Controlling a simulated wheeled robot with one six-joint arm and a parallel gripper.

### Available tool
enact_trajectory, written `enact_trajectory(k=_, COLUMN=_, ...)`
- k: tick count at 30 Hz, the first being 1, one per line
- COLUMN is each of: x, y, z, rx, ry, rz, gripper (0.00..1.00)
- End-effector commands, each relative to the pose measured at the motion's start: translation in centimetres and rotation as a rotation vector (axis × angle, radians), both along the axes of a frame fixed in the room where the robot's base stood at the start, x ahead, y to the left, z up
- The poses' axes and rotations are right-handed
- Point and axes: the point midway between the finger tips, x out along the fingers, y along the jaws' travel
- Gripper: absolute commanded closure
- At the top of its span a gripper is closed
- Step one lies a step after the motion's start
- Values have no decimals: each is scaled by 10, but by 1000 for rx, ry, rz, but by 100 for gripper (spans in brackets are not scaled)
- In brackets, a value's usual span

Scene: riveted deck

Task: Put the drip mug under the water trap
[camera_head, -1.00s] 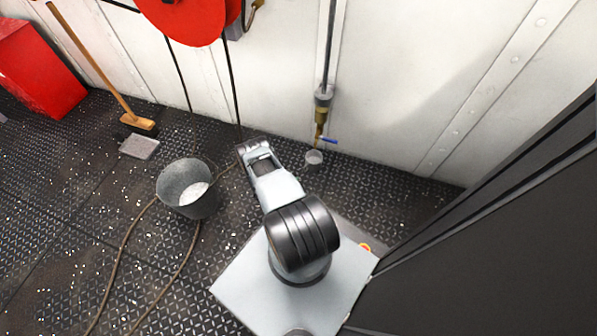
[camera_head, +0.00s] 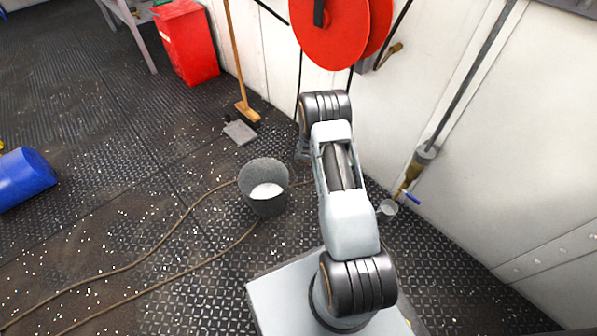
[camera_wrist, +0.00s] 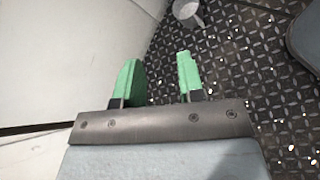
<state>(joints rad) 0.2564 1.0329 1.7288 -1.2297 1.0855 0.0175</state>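The drip mug (camera_head: 387,208) is a small pale grey metal cup on the deck by the wall, partly behind my arm in the head view. The water trap (camera_head: 421,164) is a brass fitting with a blue lever at the foot of a wall pipe. Its outlet appears just above the mug; I cannot tell whether they line up. In the wrist view a grey metal vessel, apparently the mug (camera_wrist: 187,12), is at the top edge. My gripper (camera_wrist: 158,78) has two green fingers, apart and empty, short of that vessel. My arm hides the fingers in the head view.
A dark bucket (camera_head: 264,187) with white contents stands left of my arm, with a brown hose (camera_head: 160,230) around it. A broom (camera_head: 240,80), a red bin (camera_head: 187,42) and a red reel (camera_head: 330,30) are farther back. Deck at left is mostly open.

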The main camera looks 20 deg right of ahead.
Motion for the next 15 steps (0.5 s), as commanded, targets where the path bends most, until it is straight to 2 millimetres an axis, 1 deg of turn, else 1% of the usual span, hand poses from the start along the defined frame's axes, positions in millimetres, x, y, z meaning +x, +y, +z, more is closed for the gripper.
enact_trajectory(k=1, x=4, y=12, z=33, rx=22, ry=-66, rz=-43, gripper=64)
enact_trajectory(k=2, x=3, y=21, z=49, rx=39, ry=-103, rz=-72, gripper=64)
enact_trajectory(k=3, x=2, y=32, z=69, rx=66, ry=-151, rz=-110, gripper=64)
enact_trajectory(k=5, x=-3, y=50, z=99, rx=108, ry=-224, rz=-165, gripper=64)
enact_trajectory(k=6, x=-7, y=63, z=117, rx=141, ry=-274, rz=-201, gripper=64)
enact_trajectory(k=8, x=-15, y=82, z=143, rx=193, ry=-347, rz=-252, gripper=64)
enact_trajectory(k=9, x=-21, y=96, z=160, rx=230, ry=-396, rz=-284, gripper=64)
enact_trajectory(k=11, x=-32, y=116, z=182, rx=289, ry=-469, rz=-331, gripper=64)
enact_trajectory(k=12, x=-40, y=130, z=195, rx=332, ry=-516, rz=-361, gripper=64)
enact_trajectory(k=15, x=-61, y=162, z=223, rx=441, ry=-626, rz=-427, gripper=64)
